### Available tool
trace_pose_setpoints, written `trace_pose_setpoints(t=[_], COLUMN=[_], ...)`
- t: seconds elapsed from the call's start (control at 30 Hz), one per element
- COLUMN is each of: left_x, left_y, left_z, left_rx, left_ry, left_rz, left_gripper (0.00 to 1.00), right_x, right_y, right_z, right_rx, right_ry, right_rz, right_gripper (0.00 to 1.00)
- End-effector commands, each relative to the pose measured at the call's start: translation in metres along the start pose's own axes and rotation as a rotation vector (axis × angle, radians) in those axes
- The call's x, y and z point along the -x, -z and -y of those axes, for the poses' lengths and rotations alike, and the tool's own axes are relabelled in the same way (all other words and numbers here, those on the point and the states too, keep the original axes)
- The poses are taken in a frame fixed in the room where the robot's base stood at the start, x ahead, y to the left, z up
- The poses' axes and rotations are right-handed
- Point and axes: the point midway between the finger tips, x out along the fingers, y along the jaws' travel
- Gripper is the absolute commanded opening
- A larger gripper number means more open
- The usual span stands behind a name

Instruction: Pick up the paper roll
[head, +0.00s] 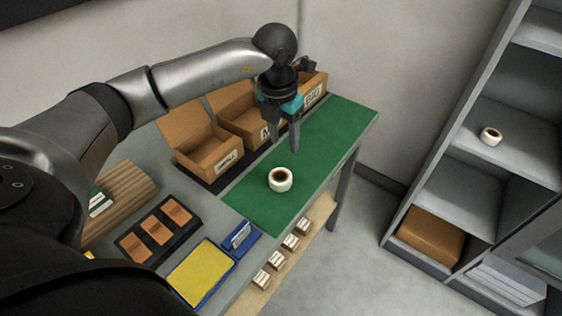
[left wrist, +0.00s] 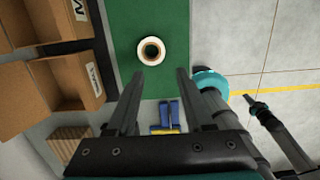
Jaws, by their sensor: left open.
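A white paper roll (head: 280,179) with a brown core stands on the green mat (head: 330,141) on the table. In the left wrist view the roll (left wrist: 151,50) lies ahead of the fingertips, roughly between their lines. My left gripper (head: 287,147) is open and empty, above the mat and apart from the roll. Its two fingers also show in the left wrist view (left wrist: 160,72). A second similar roll (head: 490,136) stands on a shelf at the right. My right gripper is not seen in the head view.
Open cardboard boxes (head: 209,152) line the table's back, behind the mat. A yellow pad in a blue tray (head: 202,273), a black tray with orange blocks (head: 157,233) and small labelled boxes (head: 276,260) are nearer. The grey shelf unit (head: 455,190) stands right, across open floor.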

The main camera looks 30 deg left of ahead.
Motion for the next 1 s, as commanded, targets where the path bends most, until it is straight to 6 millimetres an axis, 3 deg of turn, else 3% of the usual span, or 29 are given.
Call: trace_pose_setpoints(t=[0.17, 0.33, 0.5, 0.73, 1.0], left_x=[-0.025, -0.063, -0.09, -0.105, -0.144], left_y=[0.002, 0.002, 0.002, 0.002, 0.005], left_z=[-0.001, 0.0, 0.0, 0.0, 0.002], left_rx=[0.003, 0.002, 0.001, 0.0, 0.002], left_ry=[-0.004, -0.002, -0.002, -0.002, -0.001], left_rz=[-0.007, -0.008, -0.005, -0.004, -0.004], left_gripper=[0.52, 0.52, 0.52, 0.52, 0.52], right_x=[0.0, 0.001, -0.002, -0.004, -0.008], right_y=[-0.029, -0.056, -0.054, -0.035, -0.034], right_z=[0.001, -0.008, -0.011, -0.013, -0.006], right_rx=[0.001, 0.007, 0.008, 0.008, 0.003], right_ry=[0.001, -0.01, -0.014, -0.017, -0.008], right_rz=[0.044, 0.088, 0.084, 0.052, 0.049], right_gripper=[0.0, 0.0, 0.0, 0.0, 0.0])
